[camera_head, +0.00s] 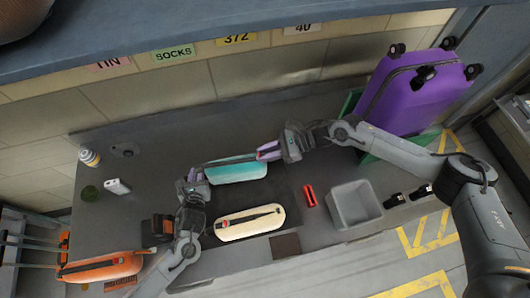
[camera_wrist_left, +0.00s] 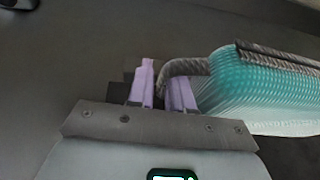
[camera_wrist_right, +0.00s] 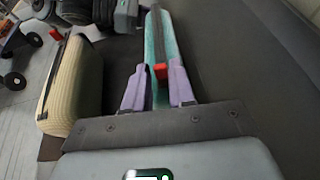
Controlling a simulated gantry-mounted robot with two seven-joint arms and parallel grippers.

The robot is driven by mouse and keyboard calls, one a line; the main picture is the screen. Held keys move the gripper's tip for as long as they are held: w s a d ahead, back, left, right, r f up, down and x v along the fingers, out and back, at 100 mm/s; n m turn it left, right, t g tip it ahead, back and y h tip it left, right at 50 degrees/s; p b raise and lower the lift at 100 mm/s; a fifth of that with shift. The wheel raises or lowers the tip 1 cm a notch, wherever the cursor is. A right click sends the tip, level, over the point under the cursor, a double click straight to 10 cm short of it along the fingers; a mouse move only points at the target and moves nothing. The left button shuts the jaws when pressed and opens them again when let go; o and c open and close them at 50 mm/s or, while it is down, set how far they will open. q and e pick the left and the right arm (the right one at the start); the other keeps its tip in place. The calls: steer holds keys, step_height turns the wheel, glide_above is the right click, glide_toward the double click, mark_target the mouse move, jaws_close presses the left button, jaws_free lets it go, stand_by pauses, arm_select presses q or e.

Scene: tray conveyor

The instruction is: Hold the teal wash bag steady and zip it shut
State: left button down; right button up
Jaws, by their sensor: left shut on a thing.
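The teal wash bag (camera_head: 238,173) lies on the dark work surface, with a dark zip line along its top. My left gripper (camera_head: 201,177) is at its left end. In the left wrist view its lilac fingers (camera_wrist_left: 163,92) are shut on the dark braided loop (camera_wrist_left: 182,66) at the end of the teal bag (camera_wrist_left: 255,85). My right gripper (camera_head: 267,152) is at the bag's right end. In the right wrist view its fingers (camera_wrist_right: 158,88) stand apart, with the zip line (camera_wrist_right: 154,45) and a red zip pull (camera_wrist_right: 161,72) seen between them. The pull looks ungripped.
A cream bag (camera_head: 232,228) with a dark zip lies in front. A red item (camera_head: 310,196) and a grey bin (camera_head: 340,215) stand to the right. A purple suitcase (camera_head: 415,95) is at the back right, an orange case (camera_head: 100,268) at the front left.

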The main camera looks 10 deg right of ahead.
steer(key=shift+o, duration=1.4)
steer(key=shift+a, duration=0.1)
arm_select(q)
steer(key=shift+d, duration=0.1)
arm_select(e)
steer(key=v, duration=1.2)
arm_select(q)
steer(key=c, duration=0.9)
jaws_free()
steer(key=shift+c, duration=0.2)
